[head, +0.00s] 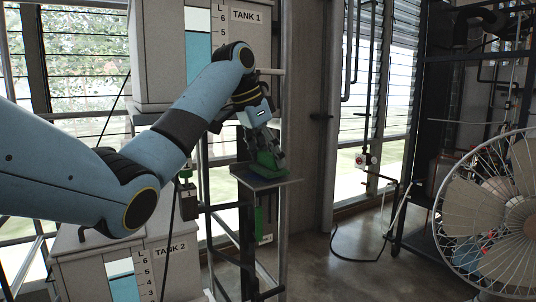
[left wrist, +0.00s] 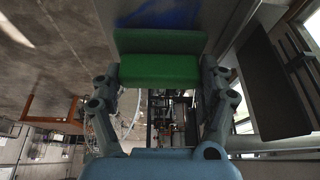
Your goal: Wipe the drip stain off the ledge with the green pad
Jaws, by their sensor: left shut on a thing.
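The green pad (head: 267,161) is a block with a darker green lower part. My left gripper (head: 266,148) is shut on it, and the fingers grip it from both sides in the left wrist view (left wrist: 160,69). The pad is at the top of the small grey ledge (head: 284,182) and appears to rest on it, though the contact is not clear. In the left wrist view, a blue drip stain (left wrist: 165,16) shows on the ledge just beyond the pad's far edge. It runs up to the picture's top edge. My right gripper is in neither view.
Tank 1 (head: 160,55) stands behind my left arm, and Tank 2 (head: 175,265) is below it. A dark metal frame (head: 246,240) stands under the ledge. A large caged fan (head: 495,215) is at right. Open floor (head: 350,255) lies between ledge and fan.

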